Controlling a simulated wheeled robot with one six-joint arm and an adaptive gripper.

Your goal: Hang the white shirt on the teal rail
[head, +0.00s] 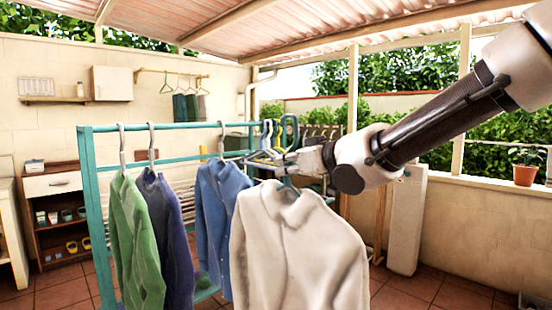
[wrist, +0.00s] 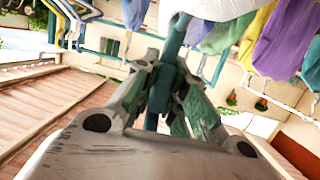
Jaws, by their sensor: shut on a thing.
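The white shirt (head: 300,250) hangs upright below my gripper (head: 288,161) on a teal hanger, in the right middle of the head view. My gripper is shut on the hanger's stem (wrist: 165,85), which shows between the fingers in the wrist view. A teal hook (head: 290,128) rises above the gripper. The teal rail (head: 137,165) belongs to a frame behind and left of the shirt. The gripper hides its right part, and I cannot tell whether the hook touches it.
Green (head: 135,245), dark blue (head: 172,230) and blue (head: 218,220) shirts hang on the rail, left of the white shirt. Several empty hangers (head: 267,137) crowd near my gripper. A low wall and a potted plant (head: 525,172) are at the right.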

